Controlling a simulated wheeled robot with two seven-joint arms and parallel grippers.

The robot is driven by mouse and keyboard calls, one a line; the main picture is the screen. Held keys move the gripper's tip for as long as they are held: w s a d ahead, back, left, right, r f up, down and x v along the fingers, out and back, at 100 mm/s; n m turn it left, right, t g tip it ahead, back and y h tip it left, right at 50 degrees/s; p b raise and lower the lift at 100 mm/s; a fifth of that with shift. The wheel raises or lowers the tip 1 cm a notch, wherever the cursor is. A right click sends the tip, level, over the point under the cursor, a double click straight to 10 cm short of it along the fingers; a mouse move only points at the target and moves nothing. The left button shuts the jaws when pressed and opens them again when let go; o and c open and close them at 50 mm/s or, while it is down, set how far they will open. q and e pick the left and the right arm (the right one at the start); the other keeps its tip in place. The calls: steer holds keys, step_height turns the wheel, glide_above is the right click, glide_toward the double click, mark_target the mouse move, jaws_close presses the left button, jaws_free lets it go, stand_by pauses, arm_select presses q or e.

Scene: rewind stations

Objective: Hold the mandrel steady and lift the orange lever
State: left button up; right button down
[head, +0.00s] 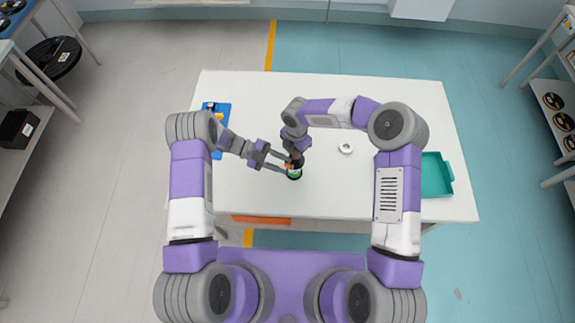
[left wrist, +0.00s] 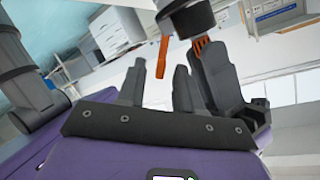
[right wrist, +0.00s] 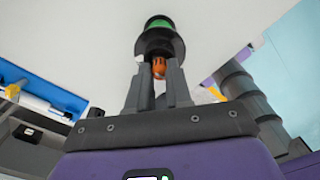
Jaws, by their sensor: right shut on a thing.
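The mandrel (head: 294,174) stands near the table's front edge, a dark spool shape with a green part. In the right wrist view its dark flange (right wrist: 160,43) is just beyond my right gripper (right wrist: 156,68). That gripper is shut on an orange ribbed part of the mandrel, which also shows in the left wrist view (left wrist: 201,44). The orange lever (left wrist: 163,58) sticks out from the dark body in the left wrist view. My left gripper (left wrist: 158,66) is open, its fingers apart on either side of the lever's end. Contact with the lever is not clear.
A white ring (head: 345,148) lies on the white table (head: 400,100). A teal tray (head: 446,172) is at the right, a blue tray (head: 224,107) at the left behind my left arm. An orange strip (head: 262,219) runs along the front edge. The table's back is clear.

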arm_select(q)
steer(key=shift+x, duration=1.3)
jaws_close()
steer(key=shift+w, duration=0.1)
steer(key=shift+w+d+r+n+g+y, duration=0.1)
steer(key=shift+w+n+g+y, duration=0.15)
steer(key=shift+n, duration=0.3)
steer(key=shift+w+d+r+n+g+y, duration=0.15)
steer(key=shift+n+g+y, duration=0.15)
steer(key=shift+n, duration=0.25)
jaws_free()
steer(key=shift+a, duration=0.1)
